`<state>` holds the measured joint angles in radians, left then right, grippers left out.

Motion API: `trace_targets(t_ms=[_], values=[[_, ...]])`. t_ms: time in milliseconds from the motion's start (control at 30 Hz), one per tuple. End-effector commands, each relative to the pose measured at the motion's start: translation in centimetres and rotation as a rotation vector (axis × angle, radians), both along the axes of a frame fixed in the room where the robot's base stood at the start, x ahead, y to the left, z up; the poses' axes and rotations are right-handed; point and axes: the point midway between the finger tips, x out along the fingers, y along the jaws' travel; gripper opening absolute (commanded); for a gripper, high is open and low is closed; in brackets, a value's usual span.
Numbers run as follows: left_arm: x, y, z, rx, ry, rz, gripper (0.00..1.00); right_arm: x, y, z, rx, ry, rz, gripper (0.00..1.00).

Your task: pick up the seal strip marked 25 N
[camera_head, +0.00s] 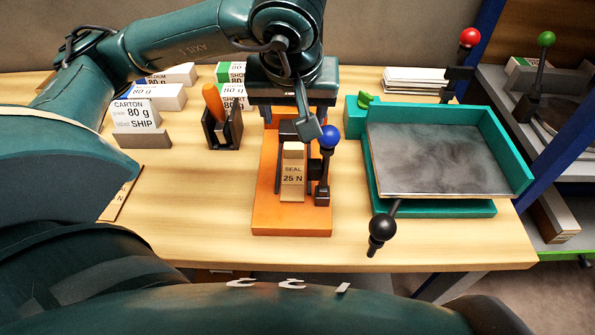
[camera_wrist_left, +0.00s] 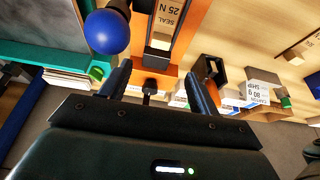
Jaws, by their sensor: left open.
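The seal strip (camera_head: 292,183), a tan block labelled "SEAL 25 N", rests on the orange base (camera_head: 262,205) between dark rails in the head view. It also shows upside down at the top of the left wrist view (camera_wrist_left: 168,20). A black lever with a blue ball knob (camera_head: 330,137) stands right beside the strip. My left gripper (camera_head: 294,112) is open and empty, over the back part of the orange base, behind the strip. Its two fingers (camera_wrist_left: 158,82) are spread apart in the wrist view, with the strip beyond their tips. My right gripper is not in view.
A teal tray fixture (camera_head: 522,165) with a grey plate and black-knobbed lever (camera_head: 382,229) stands to the right. A dark holder with an orange-handled tool (camera_head: 214,105) and labelled cartons (camera_head: 135,116) are left.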

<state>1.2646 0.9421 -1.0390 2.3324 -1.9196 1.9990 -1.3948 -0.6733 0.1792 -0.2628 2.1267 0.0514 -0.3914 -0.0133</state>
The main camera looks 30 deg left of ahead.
Motion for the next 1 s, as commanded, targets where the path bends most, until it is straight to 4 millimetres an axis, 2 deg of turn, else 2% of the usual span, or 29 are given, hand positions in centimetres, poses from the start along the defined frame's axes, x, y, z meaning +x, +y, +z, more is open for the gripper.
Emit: trace_targets(t_ms=[167, 400, 667, 1000], values=[[0.6, 0.4, -2.1, -0.001, 0.007, 0.003, 0.62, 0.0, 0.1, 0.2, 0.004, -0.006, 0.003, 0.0], [2.1, 1.3, -6.1, -0.002, 0.007, 0.004, 0.62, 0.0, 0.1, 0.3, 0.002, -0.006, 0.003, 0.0], [2.8, 1.8, -7.9, -0.002, 0.005, 0.004, 0.62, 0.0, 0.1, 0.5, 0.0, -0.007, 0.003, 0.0], [4.3, 2.9, -12.0, -0.003, 0.004, 0.003, 0.62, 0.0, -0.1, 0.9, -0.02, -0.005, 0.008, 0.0]])
